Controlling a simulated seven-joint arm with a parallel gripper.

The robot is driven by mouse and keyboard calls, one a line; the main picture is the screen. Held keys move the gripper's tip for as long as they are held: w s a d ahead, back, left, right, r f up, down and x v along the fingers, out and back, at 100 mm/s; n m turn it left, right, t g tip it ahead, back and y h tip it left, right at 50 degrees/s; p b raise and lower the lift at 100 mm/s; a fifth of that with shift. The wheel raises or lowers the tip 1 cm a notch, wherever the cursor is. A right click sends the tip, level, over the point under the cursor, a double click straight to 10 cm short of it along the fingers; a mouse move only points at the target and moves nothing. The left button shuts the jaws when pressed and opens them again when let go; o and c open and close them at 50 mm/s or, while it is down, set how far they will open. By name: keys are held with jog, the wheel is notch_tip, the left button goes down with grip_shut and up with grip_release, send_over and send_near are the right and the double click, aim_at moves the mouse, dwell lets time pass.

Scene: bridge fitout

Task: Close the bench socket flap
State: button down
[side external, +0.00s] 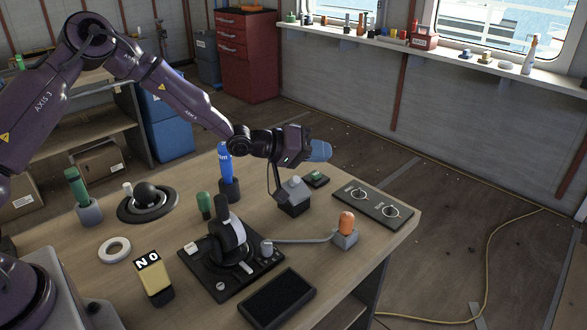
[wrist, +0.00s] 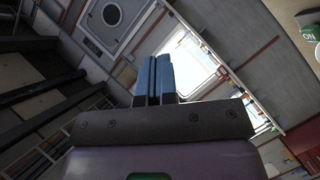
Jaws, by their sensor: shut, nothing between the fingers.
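My gripper (side external: 320,151) is shut and empty, its blue fingers pointing right above the back of the wooden bench (side external: 140,285). The wrist view shows the two fingers (wrist: 154,75) pressed together. Below the gripper stands a dark box with a grey upper part (side external: 293,197), apart from the fingers. It may be the bench socket, but I cannot tell a flap on it or how it stands. A dark panel with two ringed fittings (side external: 372,206) lies at the bench's right end. The wrist view does not clearly show a socket.
A small green-topped item (side external: 317,179) lies under the gripper. An orange-topped grey block (side external: 346,230), a black lever unit (side external: 229,250), a blue-topped holder (side external: 228,178) and a dark tray (side external: 277,298) stand on the bench. Above the right end is free room.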

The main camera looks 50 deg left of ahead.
jog(key=w+d+r+m+g+y, duration=0.2)
jog(key=d+r+m+g+y, duration=0.2)
jog(key=y, duration=0.1)
jog(key=g+y, duration=0.5)
send_over(297, 177)
jog(key=s+d, duration=0.1)
jog(key=d, duration=0.3)
notch_tip(297, 177, down, 8)
jog(key=a+f, duration=0.2)
jog(key=shift+w+a+f, duration=0.1)
jog(key=shift+a+f, duration=0.1)
jog(key=shift+f, duration=0.15)
jog(key=shift+a+f, duration=0.25)
jog(key=shift+f, duration=0.15)
jog(key=shift+a, duration=0.1)
jog(key=shift+a+h, duration=0.2)
jog(key=shift+h, duration=0.2)
